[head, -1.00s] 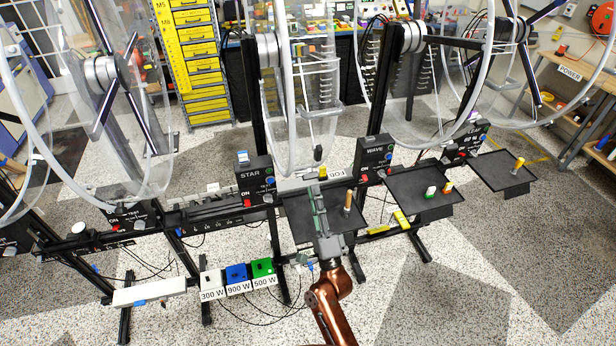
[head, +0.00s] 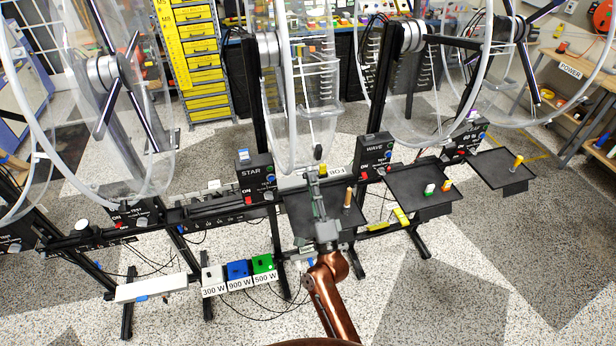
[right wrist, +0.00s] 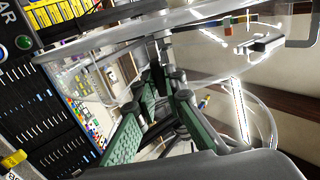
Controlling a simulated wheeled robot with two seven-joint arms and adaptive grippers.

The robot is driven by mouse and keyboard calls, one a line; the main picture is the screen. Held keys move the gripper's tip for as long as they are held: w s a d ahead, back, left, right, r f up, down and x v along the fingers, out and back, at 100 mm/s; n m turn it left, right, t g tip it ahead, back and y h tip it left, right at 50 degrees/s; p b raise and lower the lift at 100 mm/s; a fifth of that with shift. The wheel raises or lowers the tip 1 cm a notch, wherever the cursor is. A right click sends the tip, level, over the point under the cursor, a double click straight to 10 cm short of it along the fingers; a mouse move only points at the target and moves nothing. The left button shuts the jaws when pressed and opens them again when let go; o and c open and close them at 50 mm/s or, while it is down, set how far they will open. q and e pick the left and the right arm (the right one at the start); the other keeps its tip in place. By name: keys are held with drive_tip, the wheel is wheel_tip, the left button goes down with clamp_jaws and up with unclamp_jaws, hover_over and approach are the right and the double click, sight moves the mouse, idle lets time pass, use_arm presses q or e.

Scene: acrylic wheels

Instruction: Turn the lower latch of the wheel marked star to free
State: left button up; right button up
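The box marked STAR (head: 252,172) stands in the middle of the head view. The clear acrylic wheel (head: 290,90) beside it is seen nearly edge-on. A small dark handle-like part (head: 318,125) shows low on this wheel, but I cannot tell if it is the lower latch or how it is turned. My right gripper (head: 312,178) is just below the wheel's lower rim, beside a yellow piece (head: 323,169). In the right wrist view its green-padded fingers (right wrist: 158,88) stand apart with a gap between them. A grey post (right wrist: 163,42) lies beyond the fingertips, touching not clear. My left gripper is out of view.
A black tray (head: 300,222) with a copper-coloured peg (head: 348,198) lies beside my right gripper. The WAVE box (head: 375,150) and another tray (head: 410,183) stand to the right. Power blocks (head: 238,272) stand at the lower left.

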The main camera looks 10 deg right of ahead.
clamp_jaws()
drive_tip(key=n+p, duration=0.1)
drive_tip(key=n, duration=0.3)
drive_tip(key=shift+n+p, duration=0.3)
drive_tip(key=shift+p, duration=0.1)
